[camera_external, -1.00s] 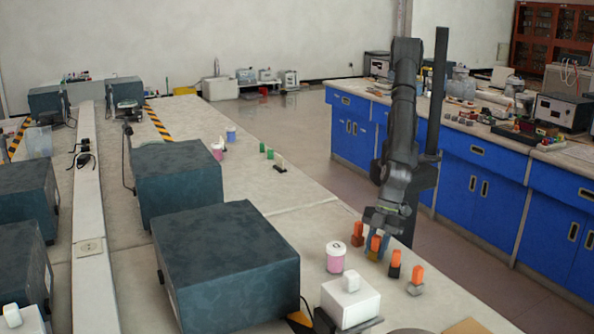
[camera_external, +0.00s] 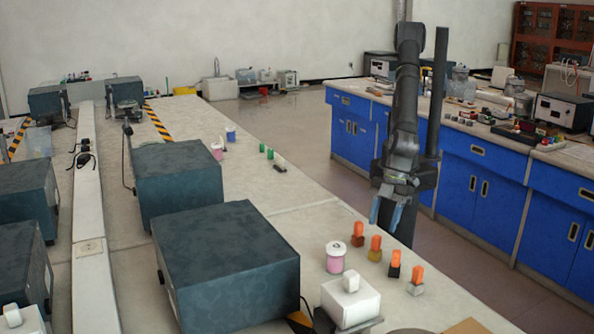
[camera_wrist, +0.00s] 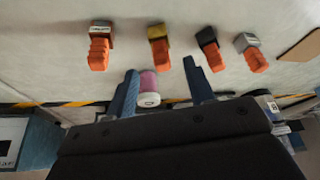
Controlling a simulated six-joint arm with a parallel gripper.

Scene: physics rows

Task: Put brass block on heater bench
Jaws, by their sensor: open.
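The brass block (camera_external: 375,255), yellowish with an orange grip on top, stands upright on the bench top among similar orange-topped blocks. In the wrist view the brass block (camera_wrist: 156,32) lies ahead of the fingers, second from the left. My gripper (camera_external: 384,216) is open and empty, raised above the bench near its right edge and behind the row of blocks. In the wrist view my gripper (camera_wrist: 159,68) has its two blue fingers spread, apart from every block. I cannot tell for sure which thing is the heater bench.
A red-brown block (camera_external: 358,240), a black block (camera_external: 393,271) and a grey block (camera_external: 415,289) share the row. A pink-and-white jar (camera_external: 335,265) stands left of it. A white box (camera_external: 350,303) and a tan pad (camera_external: 467,327) are in front. A dark instrument (camera_external: 225,265) stands left.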

